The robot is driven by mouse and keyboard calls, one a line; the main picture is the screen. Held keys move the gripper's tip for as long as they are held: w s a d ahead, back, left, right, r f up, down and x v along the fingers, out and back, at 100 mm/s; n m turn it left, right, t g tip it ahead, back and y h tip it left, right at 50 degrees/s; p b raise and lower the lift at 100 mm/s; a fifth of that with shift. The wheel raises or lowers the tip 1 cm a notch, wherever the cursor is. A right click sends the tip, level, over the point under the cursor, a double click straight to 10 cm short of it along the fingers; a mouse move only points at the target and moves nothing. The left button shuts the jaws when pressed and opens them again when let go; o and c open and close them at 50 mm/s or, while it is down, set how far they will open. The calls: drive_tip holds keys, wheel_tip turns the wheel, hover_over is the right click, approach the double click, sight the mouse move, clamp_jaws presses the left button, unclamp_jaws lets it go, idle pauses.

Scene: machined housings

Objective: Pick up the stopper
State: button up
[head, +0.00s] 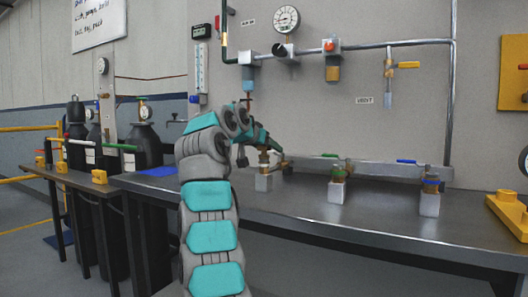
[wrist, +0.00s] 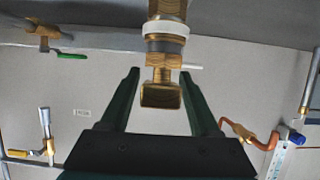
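A brass square-headed piece (wrist: 161,95), which looks like the stopper, sits on the end of a brass fitting with a white ring (wrist: 166,28). The wrist view shows the bench at the top, so the scene appears upside down there. My gripper (wrist: 160,72) is open, with one dark finger on each side of the brass piece and a visible gap to each. In the head view, my gripper (head: 262,145) is over the leftmost fitting (head: 264,160) on its pale block (head: 263,183). My arm hides part of that area, and the brass head is not clear there.
Two similar valves stand right on the bench (head: 300,205): one with a green lever (head: 338,182), one with a blue lever (head: 430,187). A pipe panel (head: 345,75) with gauge rises behind. A yellow bracket (head: 508,210) is far right. Bench between valves is clear.

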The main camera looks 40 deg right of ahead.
clamp_jaws()
drive_tip(key=shift+r, duration=0.15)
idle(0.5)
